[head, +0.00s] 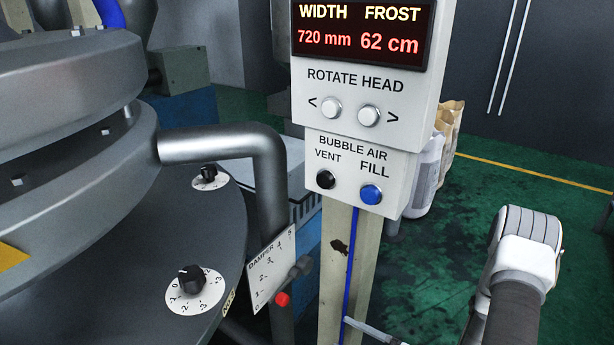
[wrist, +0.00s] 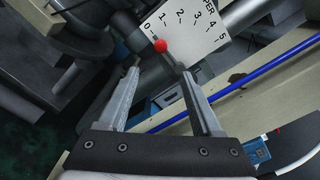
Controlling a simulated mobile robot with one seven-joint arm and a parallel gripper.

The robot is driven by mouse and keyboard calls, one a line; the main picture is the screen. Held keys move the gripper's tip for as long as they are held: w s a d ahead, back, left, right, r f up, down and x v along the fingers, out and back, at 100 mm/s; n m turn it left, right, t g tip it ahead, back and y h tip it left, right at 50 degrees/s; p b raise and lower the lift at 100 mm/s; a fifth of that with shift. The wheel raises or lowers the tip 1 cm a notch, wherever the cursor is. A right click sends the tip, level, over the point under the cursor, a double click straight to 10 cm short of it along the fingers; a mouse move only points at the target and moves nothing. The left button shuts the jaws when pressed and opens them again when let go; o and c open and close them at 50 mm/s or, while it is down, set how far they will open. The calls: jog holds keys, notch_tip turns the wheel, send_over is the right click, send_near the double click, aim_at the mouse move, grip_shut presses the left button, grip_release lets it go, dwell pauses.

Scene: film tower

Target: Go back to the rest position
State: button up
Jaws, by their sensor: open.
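My gripper (wrist: 160,75) is open in the wrist view, with its two grey fingers apart and nothing between them. Beyond the fingertips is the red knob (wrist: 160,45) of the damper lever, near the 0 end of the white damper scale plate (wrist: 196,28). The red knob also shows in the head view (head: 282,299), low beside the damper plate (head: 272,268). I cannot tell the exact gap between fingertips and knob. In the head view my arm is at the right; most of the gripper is out of frame.
A control box (head: 357,85) with a lit display, buttons and a blue cable stands on a pale post (head: 341,262). A large grey round machine (head: 75,180) with two dials fills the left. Sacks (head: 446,130) stand behind. Green floor (head: 430,265) is open between post and arm.

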jog(key=s+a+r+n+g+h, duration=0.2)
jog(key=s+r+n+g+h, duration=0.25)
jog(key=r+n+g, duration=0.35)
jog(key=s+a+r+n+g+h, duration=0.3)
jog(key=s+r+n+g, duration=0.25)
jog(key=r, duration=0.55)
jog(key=s+d+r+n+t+h+p, duration=0.1)
jog(key=d+r+t+h+p, duration=0.2)
jog(key=r+p, duration=0.5)
jog(key=s+d+r+n+t+h+p, duration=0.1)
jog(key=d+r+t+h+p, duration=0.2)
jog(key=r+p, duration=0.5)
notch_tip(320, 180, up, 12)
jog(key=shift+s+d+f+n+t+h+p, duration=0.2)
jog(key=shift+s+n+t+h+p, duration=0.2)
jog(key=shift+t, duration=0.75)
